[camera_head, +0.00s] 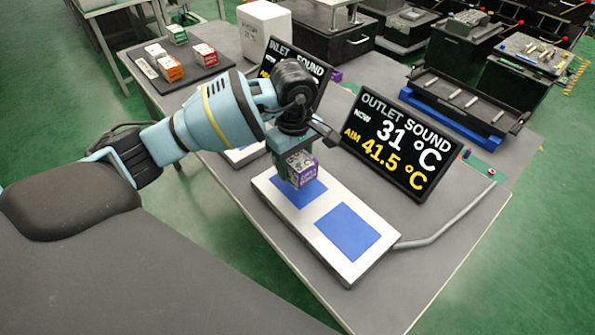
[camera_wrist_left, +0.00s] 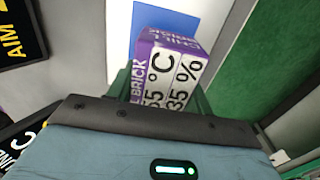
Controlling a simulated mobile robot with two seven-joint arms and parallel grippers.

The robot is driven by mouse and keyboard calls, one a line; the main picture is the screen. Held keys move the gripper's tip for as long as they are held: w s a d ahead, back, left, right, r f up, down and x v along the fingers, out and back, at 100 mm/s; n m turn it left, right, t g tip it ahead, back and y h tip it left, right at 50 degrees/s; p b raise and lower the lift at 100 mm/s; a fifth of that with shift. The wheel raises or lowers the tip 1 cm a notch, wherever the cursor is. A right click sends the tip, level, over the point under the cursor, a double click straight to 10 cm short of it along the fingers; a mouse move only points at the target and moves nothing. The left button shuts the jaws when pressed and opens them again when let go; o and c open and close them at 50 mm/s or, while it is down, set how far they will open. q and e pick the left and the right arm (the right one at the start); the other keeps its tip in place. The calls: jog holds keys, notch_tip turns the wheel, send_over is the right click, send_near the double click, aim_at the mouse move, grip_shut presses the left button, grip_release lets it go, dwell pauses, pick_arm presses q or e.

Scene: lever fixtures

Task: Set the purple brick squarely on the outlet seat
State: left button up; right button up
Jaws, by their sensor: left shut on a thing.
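The purple brick (camera_head: 301,176) has white printed labels and is held by my left gripper (camera_head: 295,158), low over the far-left blue square (camera_head: 309,192) of the white outlet plate (camera_head: 281,211). I cannot tell whether the brick touches the square. A second blue square (camera_head: 347,232) on the plate is bare. In the left wrist view the brick (camera_wrist_left: 172,70) sits between the green fingers, with a blue square (camera_wrist_left: 165,18) beyond it. My right gripper is not in view.
The inlet sign (camera_head: 305,70) is partly hidden by my arm. A dark tray (camera_head: 188,80) holds several small bricks. A grey pipe (camera_head: 449,225) runs right from the plate.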

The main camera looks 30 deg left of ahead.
aim_at(298, 155)
pick_arm(q)
jog(key=shift+d, duration=0.1)
jog(key=shift+d, duration=0.35)
jog(key=shift+w+f, duration=0.1)
jog(key=shift+f, duration=1.7)
jog(key=shift+f, duration=0.2)
jog(key=o, duration=1.2)
notch_tip(298, 155, up, 12)
jog(key=shift+r+p, duration=0.2)
jog(key=shift+p, duration=0.1)
